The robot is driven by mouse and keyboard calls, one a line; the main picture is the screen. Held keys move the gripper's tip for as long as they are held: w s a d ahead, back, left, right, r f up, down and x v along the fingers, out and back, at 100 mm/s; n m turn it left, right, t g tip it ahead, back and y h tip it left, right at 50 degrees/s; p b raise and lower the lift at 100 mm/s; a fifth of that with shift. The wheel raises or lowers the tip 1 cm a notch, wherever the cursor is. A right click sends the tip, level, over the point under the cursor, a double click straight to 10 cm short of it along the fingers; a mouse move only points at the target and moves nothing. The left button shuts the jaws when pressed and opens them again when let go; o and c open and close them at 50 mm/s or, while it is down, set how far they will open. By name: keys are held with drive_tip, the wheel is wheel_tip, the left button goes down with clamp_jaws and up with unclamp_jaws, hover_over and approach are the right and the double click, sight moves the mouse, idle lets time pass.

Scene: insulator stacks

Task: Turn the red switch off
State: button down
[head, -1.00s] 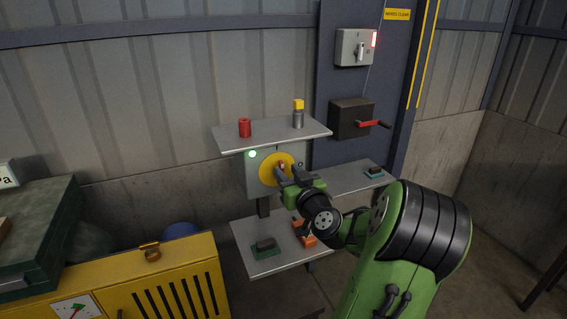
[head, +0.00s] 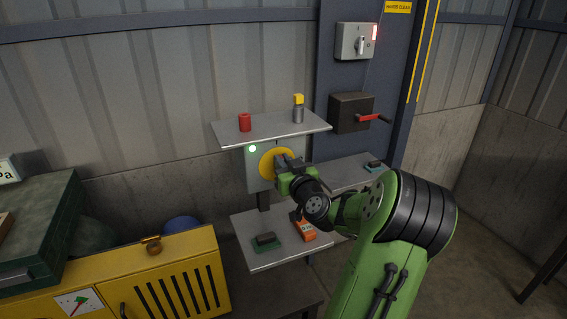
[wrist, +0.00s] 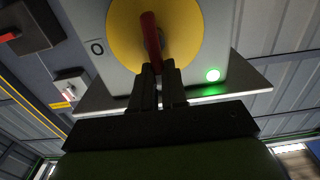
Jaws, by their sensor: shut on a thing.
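The red switch (wrist: 149,32) is a red handle on a round yellow plate (head: 266,166) on a grey panel box (head: 253,177). The yellow plate fills the top middle of the wrist view (wrist: 122,22). In the head view my gripper (head: 282,161) covers the handle. A green lamp (head: 252,149) is lit on the box; it also shows in the wrist view (wrist: 213,75).
A shelf (head: 270,127) above the box holds a red cylinder (head: 245,122) and a yellow-topped post (head: 298,110). A dark box with a red crank (head: 369,118) and a grey switch box (head: 350,41) are at right.

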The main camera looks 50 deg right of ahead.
drive_tip(key=shift+s+d+f+m+p, duration=0.1)
drive_tip(key=shift+s+d+f+m, duration=0.3)
drive_tip(key=shift+m, duration=2.6)
drive_tip(key=shift+s+d+f+m+p, duration=0.15)
drive_tip(key=shift+d+f+m, duration=0.45)
drive_tip(key=shift+m, duration=2.4)
drive_tip(key=shift+s+d+f+m+p, duration=0.1)
drive_tip(key=shift+s+d+f+m, duration=0.35)
drive_tip(key=shift+m, duration=2.55)
drive_tip(key=shift+w+a+f, duration=0.1)
drive_tip(key=shift+w+f, duration=0.05)
drive_tip(key=shift+f, duration=0.05)
drive_tip(key=c, duration=1.2)
unclamp_jaws()
drive_tip(key=shift+o, duration=0.2)
